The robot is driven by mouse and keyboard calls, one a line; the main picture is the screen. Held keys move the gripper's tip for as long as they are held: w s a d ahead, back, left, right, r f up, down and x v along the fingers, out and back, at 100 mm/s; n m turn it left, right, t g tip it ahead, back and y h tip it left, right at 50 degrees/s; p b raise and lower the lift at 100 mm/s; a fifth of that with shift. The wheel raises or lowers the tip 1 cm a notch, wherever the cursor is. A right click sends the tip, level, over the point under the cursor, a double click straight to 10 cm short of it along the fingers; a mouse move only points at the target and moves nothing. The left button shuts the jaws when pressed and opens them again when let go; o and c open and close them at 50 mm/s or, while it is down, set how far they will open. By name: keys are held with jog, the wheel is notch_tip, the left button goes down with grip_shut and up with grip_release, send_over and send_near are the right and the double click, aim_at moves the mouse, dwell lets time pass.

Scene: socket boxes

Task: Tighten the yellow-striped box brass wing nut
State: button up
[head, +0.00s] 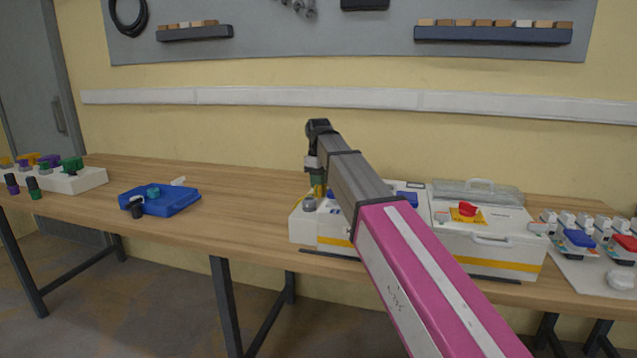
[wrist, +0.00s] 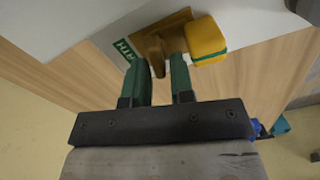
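The brass wing nut (wrist: 157,50) sits on the white box top beside a green label in the wrist view. My gripper (wrist: 162,60) has two green fingers, one on each side of the nut's near wing. A gap shows between the wing and the right finger; whether the left finger touches it I cannot tell. In the head view my gripper (head: 318,190) is over the left end of the yellow-striped white box (head: 330,243). My arm hides much of this box, and the wing nut is too small to make out there.
A yellow block-like cap (wrist: 205,40) stands close to the right of the nut. To the right are a striped white case (head: 490,250) with a red switch (head: 467,209) and several small switches.

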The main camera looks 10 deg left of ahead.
grip_shut()
jog(key=shift+m, duration=0.3)
jog(key=m, duration=0.3)
jog(key=shift+w+d+m, duration=0.1)
jog(key=shift+w+m, duration=0.1)
jog(key=shift+m, duration=0.1)
jog(key=m, duration=0.3)
jog(key=shift+w+d+m, duration=0.1)
jog(key=shift+d+m, duration=0.05)
jog(key=shift+m, duration=0.25)
jog(key=m, duration=0.3)
jog(key=shift+d, duration=0.15)
jog(key=shift+d+m, duration=0.15)
jog(key=shift+m, duration=1.85)
